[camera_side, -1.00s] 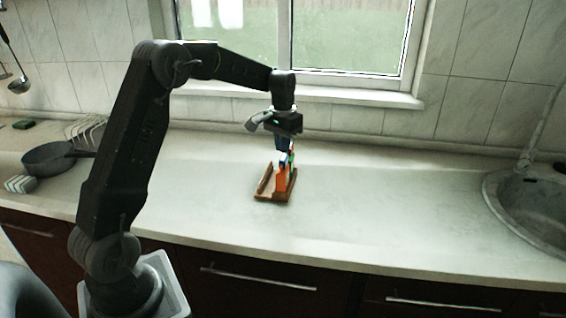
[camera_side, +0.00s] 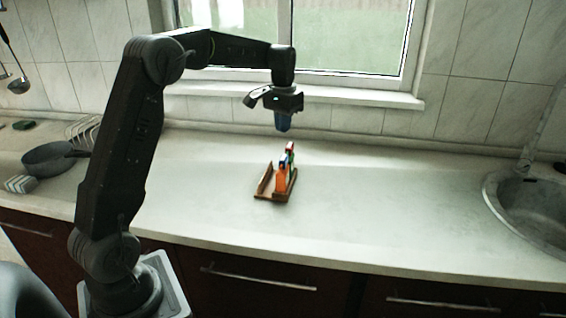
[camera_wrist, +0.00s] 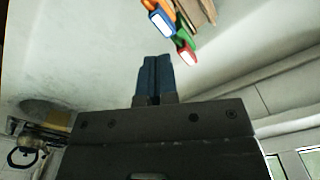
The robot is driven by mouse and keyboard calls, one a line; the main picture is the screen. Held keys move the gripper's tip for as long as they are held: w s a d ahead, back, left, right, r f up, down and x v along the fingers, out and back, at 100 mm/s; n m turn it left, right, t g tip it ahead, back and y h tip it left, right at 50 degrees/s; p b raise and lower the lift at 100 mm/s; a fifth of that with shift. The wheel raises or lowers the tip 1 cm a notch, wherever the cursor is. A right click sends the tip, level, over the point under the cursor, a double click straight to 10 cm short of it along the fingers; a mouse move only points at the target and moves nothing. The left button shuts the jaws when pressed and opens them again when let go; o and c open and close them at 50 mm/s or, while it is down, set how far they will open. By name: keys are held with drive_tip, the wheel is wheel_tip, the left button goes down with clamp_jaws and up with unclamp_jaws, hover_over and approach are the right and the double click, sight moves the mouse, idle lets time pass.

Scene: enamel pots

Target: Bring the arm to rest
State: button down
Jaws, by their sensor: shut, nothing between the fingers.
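My gripper (camera_side: 283,122) hangs fingers down above the counter, over the far end of a wooden holder, with a clear gap below its tips. Its blue fingers are together and empty, as the wrist view (camera_wrist: 155,77) also shows. The wooden holder (camera_side: 263,196) stands on the counter with orange, blue, green and red pieces upright along its right side. In the wrist view the blue piece with a white face (camera_wrist: 160,24), the red one (camera_wrist: 187,55) and part of the wooden holder (camera_wrist: 205,10) show at the top edge, apart from my fingers.
A dark pan (camera_side: 48,157) and a wire rack (camera_side: 86,130) are at the left of the counter (camera_side: 390,205). A sink (camera_side: 530,205) is at the right. The window sill (camera_side: 350,96) runs behind my gripper. The counter right of the holder is clear.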

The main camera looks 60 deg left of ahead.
drive_tip(key=s+d+r+t, duration=0.2)
drive_tip(key=s+d+r, duration=0.3)
drive_tip(key=d, duration=0.3)
drive_tip(key=s+d+f+m+t, duration=0.1)
drive_tip(key=s+d, duration=0.5)
drive_tip(key=s, duration=0.4)
drive_tip(key=s+d+f+m+t, duration=0.1)
drive_tip(key=s+d+m+t, duration=0.1)
drive_tip(key=s+d, duration=0.5)
drive_tip(key=s, duration=0.4)
drive_tip(key=shift+s+f+t, duration=0.2)
drive_tip(key=shift+s+t, duration=0.1)
drive_tip(key=shift+d, duration=0.1)
